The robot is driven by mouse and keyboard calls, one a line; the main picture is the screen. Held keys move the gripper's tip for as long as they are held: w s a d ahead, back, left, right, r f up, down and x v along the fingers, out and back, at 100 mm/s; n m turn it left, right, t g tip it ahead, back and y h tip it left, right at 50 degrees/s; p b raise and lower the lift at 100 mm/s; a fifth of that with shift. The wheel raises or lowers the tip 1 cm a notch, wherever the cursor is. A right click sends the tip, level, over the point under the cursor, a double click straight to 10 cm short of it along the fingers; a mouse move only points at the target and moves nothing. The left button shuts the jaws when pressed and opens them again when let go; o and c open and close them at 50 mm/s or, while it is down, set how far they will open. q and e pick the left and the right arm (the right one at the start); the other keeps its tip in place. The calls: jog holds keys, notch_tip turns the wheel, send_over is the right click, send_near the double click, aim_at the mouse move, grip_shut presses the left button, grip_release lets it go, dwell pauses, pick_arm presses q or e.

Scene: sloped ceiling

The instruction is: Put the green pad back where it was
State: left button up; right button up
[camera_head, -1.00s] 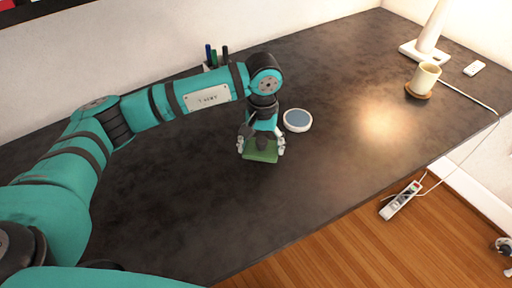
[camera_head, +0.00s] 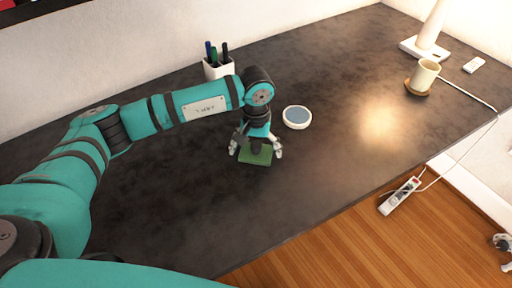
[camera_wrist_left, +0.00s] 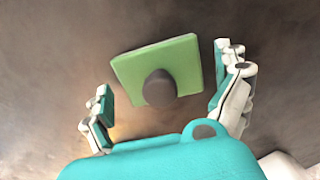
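The green pad (camera_head: 255,156) is a flat square with a dark round knob on top. It lies on the dark desk, or very close above it; I cannot tell which. My left gripper (camera_head: 256,151) is over the pad with a finger on either side. In the left wrist view the pad (camera_wrist_left: 185,60) shows between the spread fingers of the left gripper (camera_wrist_left: 163,95), with gaps at both sides. The left gripper is open. Grey-white parts at the right edge of the head view look like my right gripper (camera_head: 504,254), mostly cut off.
A round white dish (camera_head: 297,117) with a blue-grey top stands just right of the pad. A white pen cup (camera_head: 218,70) is behind my arm. A mug (camera_head: 425,74) on a coaster and a lamp (camera_head: 425,49) are far right. The desk's front middle is clear.

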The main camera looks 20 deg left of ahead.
aim_at(256, 144)
pick_arm(q)
jog(key=shift+r, duration=0.1)
notch_tip(256, 144, up, 12)
jog(key=b, duration=0.1)
dwell(0.5)
dwell(0.4)
